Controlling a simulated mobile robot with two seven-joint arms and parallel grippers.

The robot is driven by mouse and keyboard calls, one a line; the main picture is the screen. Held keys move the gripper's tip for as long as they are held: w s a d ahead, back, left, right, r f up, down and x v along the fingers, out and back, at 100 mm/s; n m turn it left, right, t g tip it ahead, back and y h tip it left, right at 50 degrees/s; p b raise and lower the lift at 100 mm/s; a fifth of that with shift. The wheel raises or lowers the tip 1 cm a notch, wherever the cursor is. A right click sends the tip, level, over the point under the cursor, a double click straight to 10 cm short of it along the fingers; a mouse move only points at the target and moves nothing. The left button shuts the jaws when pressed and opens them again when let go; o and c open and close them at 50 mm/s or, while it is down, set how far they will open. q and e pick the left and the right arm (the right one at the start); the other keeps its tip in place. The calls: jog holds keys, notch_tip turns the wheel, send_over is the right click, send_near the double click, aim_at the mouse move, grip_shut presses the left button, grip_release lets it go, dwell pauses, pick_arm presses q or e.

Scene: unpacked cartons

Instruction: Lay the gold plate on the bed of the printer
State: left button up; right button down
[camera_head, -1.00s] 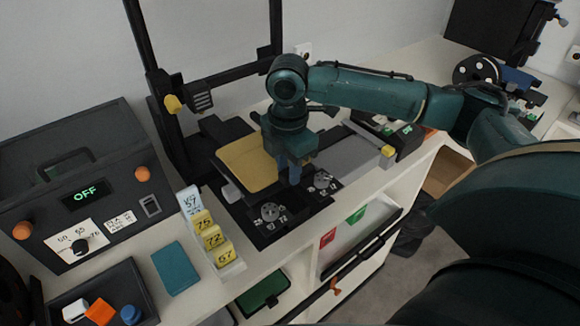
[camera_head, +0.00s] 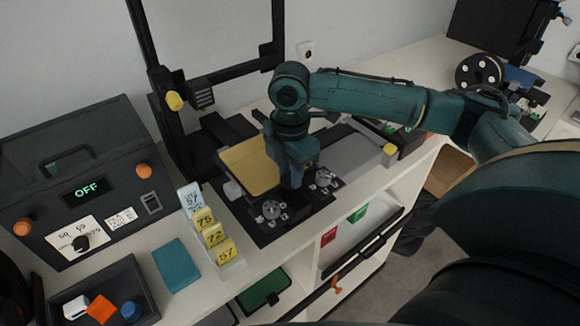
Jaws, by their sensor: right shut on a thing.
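The gold plate (camera_head: 248,168) is over the bed area of the black-framed printer (camera_head: 170,130), near its uprights. My right gripper (camera_head: 291,178) points down at the plate's right edge and is shut on it. The gripper body hides that edge and part of the bed. Whether the plate touches the bed or hovers just above it, I cannot tell. My left gripper is not in view.
A dark box with an OFF display (camera_head: 88,190) stands at the left. A yellow-numbered card holder (camera_head: 215,240), a teal block (camera_head: 176,265) and a dark tray (camera_head: 100,268) are in front. Black knobs panel (camera_head: 268,228) lies before the printer. Open shelves are below the bench edge.

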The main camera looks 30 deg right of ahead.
jog(key=shift+f, duration=0.25)
jog(key=c, duration=1.1)
grip_release()
jog(key=shift+o, duration=0.2)
jog(key=shift+r, duration=0.15)
jog(key=shift+r, duration=1.5)
notch_tip(320, 180, up, 13)
jog(key=shift+s, duration=0.1)
